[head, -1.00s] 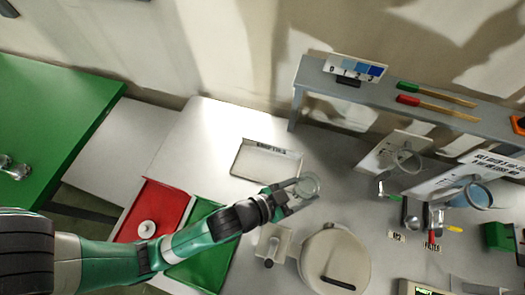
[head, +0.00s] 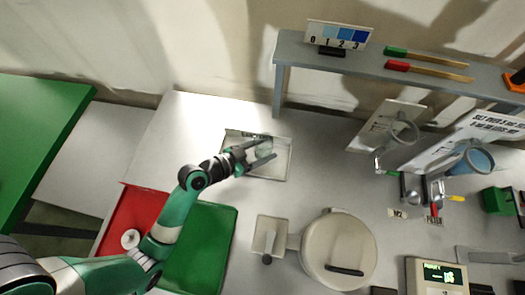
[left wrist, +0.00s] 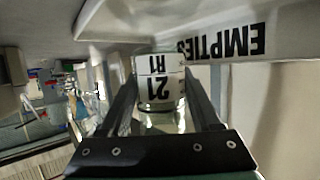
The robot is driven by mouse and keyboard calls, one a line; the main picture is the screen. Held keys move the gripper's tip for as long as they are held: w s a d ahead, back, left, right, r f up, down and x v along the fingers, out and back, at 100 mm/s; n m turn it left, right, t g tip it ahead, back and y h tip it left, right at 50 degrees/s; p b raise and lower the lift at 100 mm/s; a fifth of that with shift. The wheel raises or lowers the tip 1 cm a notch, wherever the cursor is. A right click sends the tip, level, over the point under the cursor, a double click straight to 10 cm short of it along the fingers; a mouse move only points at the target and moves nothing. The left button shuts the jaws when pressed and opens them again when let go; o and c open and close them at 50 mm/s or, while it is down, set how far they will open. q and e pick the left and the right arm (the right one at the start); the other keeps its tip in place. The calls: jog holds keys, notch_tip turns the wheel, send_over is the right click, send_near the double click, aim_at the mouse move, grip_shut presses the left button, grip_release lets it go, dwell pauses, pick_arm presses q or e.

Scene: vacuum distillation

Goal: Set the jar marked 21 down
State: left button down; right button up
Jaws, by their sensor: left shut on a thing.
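The jar marked 21 (left wrist: 160,85) is a small clear glass jar with a white label reading 21 and R1. My left gripper (head: 256,158) is shut on it, and in the left wrist view the jar sits between the two dark fingers. In the head view the jar (head: 265,152) is over the white tray (head: 270,173) labelled EMPTIES. The label EMPTIES (left wrist: 225,42) also shows close beside the jar in the left wrist view. I cannot tell whether the jar touches the tray floor. My right gripper is not in view.
A green tray (head: 205,250) and a red tray (head: 128,215) lie nearer my arm. A round lidded vessel (head: 338,250) stands right of them. A grey shelf (head: 350,66) runs behind the EMPTIES tray. White table around the tray's left side is clear.

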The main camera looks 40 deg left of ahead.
aim_at(256, 157)
pick_arm(q)
notch_tip(256, 157, down, 3)
jog(key=shift+a+f+b, duration=0.15)
jog(key=shift+b, duration=0.35)
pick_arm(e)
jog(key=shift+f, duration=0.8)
pick_arm(q)
jog(key=shift+f, duration=0.15)
jog(key=shift+c, duration=0.5)
grip_release()
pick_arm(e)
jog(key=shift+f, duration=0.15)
pick_arm(q)
jog(key=shift+s+r, duration=0.1)
jog(key=shift+r, duration=0.2)
jog(key=p+v, duration=0.1)
jog(key=v, duration=0.6)
jog(key=shift+s, duration=0.15)
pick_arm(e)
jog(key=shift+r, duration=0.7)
